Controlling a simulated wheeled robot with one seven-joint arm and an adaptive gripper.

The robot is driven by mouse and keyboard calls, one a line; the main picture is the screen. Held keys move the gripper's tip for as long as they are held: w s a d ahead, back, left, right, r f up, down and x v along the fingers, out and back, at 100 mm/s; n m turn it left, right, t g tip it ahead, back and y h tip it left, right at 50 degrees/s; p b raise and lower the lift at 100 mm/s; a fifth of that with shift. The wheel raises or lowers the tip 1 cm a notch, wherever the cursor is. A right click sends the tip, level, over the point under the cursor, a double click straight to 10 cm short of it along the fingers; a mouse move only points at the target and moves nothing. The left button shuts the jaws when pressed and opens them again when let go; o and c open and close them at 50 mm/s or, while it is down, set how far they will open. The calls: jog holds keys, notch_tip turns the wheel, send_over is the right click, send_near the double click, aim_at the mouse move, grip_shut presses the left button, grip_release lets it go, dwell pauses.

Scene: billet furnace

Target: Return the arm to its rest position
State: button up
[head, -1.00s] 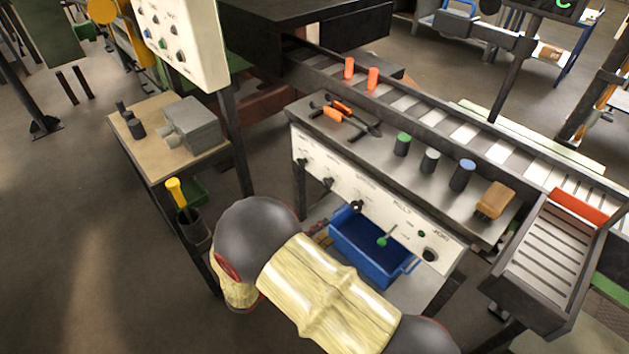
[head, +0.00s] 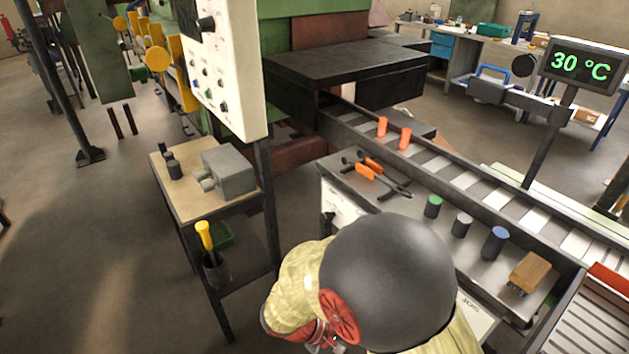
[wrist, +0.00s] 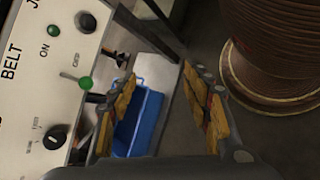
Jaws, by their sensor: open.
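My gripper (wrist: 160,115) is open and empty in the wrist view, its two yellow-padded fingers apart. Between and beyond them are a blue bin (wrist: 140,120) and dark floor. In the head view my arm is folded in the lower middle, in front of the control bench; the gripper's fingertips are not clear there. To the left of the fingers in the wrist view is a white control panel (wrist: 30,90) marked BELT, with a green-tipped lever (wrist: 84,83) and dark knobs.
A spool-like brown coil (wrist: 275,60) stands right of the fingers. The bench holds pliers (head: 375,175), several capped cylinders (head: 461,224) and a brush (head: 530,272). A side table (head: 185,205) stands left.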

jog(key=s+d+r+m+t+y+p, duration=0.2)
jog(key=s+r+m+t+y, duration=0.1)
jog(key=r, duration=1.1)
jog(key=s+d+r+m+t+y+p, duration=0.1)
jog(key=s+d+r+m+t+y, duration=0.2)
jog(key=r, duration=1.2)
jog(key=m+y, duration=0.3)
jog(key=y, duration=0.1)
jog(key=shift+d+r+p, duration=0.15)
jog(key=shift+d+p, duration=0.1)
jog(key=shift+p, duration=0.1)
